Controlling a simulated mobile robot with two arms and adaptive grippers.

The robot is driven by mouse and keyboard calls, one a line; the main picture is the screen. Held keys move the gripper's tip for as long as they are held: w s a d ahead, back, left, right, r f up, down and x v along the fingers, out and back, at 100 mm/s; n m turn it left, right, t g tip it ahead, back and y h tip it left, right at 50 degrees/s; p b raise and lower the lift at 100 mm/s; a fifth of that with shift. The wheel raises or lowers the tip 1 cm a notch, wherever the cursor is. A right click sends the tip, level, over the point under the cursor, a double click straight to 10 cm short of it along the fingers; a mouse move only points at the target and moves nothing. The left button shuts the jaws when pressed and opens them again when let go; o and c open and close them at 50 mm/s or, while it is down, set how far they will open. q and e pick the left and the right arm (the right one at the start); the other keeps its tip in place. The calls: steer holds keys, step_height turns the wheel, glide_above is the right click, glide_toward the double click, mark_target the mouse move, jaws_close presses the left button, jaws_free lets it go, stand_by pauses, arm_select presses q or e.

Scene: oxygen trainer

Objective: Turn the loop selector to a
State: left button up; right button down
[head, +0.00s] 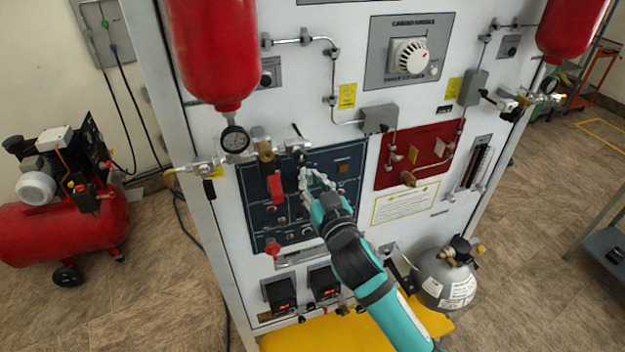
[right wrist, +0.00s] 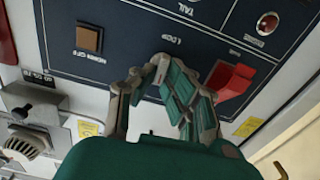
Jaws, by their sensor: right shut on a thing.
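The dark blue control panel (head: 252,185) is on the front of the white trainer, and it also shows in the right wrist view (right wrist: 120,62). The word LOOP (right wrist: 172,39) is printed on it just above my fingertips. My right gripper (head: 314,180) is at the upper right of this panel. In the right wrist view its fingers (right wrist: 158,72) are closed in at the spot under the LOOP label, shut on the loop selector. The fingers hide the selector, so its pointer and setting cannot be seen. My left gripper is not in view.
A red switch cover (right wrist: 232,80) sits close beside the fingers, and a brown square button (right wrist: 89,38) is on the other side. Red cylinders (head: 212,50) and metal pipe fittings (head: 265,150) stick out nearby. A red panel (head: 425,140) is to the right.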

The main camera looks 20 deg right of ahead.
steer(key=n+p, duration=0.1)
steer(key=n, duration=0.3)
steer(key=shift+a+p, duration=0.15)
steer(key=shift+p, duration=0.15)
steer(key=shift+a+n+p, duration=0.1)
steer(key=shift+n+p, duration=0.5)
steer(key=shift+n, duration=1.7)
steer(key=c, duration=1.4)
jaws_free()
steer(key=shift+f, duration=0.1)
steer(key=shift+s, duration=0.1)
steer(key=s, duration=1.1)
steer(key=shift+s+d, duration=0.2)
steer(key=shift+s, duration=0.2)
